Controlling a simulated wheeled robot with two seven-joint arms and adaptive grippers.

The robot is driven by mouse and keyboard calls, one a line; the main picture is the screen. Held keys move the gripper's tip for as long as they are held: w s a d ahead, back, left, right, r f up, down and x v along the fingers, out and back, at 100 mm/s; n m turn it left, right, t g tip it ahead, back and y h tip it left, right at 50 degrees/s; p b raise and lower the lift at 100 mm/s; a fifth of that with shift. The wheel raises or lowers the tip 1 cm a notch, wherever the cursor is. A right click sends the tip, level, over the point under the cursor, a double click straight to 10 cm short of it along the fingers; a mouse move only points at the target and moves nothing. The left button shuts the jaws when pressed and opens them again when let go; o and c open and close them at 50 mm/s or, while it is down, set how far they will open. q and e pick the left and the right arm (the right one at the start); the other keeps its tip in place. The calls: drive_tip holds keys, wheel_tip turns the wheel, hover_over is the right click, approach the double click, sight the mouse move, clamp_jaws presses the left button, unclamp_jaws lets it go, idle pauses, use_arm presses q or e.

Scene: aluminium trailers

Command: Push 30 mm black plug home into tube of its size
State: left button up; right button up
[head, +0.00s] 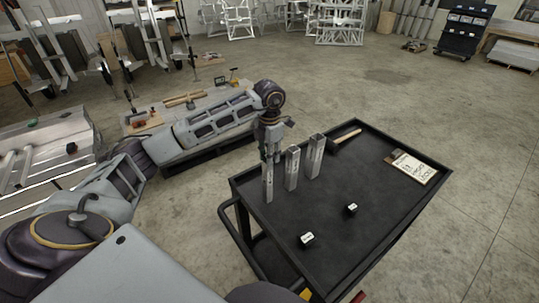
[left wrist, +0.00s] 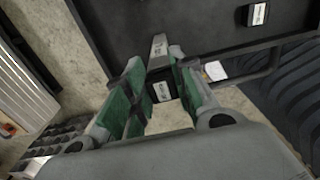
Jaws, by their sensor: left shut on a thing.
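Three upright square metal tubes stand on the black cart: a left tube (head: 268,182), a middle tube (head: 292,168) and a right tube (head: 315,156). My left gripper (head: 270,148) points down at the top of the left tube. In the left wrist view my left gripper (left wrist: 160,92) is shut on a black plug with a white label (left wrist: 162,91). A metal tube (left wrist: 158,46) shows just beyond the plug; I cannot tell whether the plug has entered it. The label's size is too small to read. My right gripper is out of view.
Two other labelled black plugs, a near one (head: 307,240) and a farther one (head: 351,208), lie on the cart (head: 350,250). A wooden-handled tool (head: 346,136) lies behind the tubes. A clipboard (head: 415,168) lies at the right. The cart has a raised rim.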

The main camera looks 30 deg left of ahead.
use_arm(q)
drive_tip(key=o, duration=0.8)
drive_tip(key=shift+r, duration=6)
drive_tip(key=shift+f, duration=0.1)
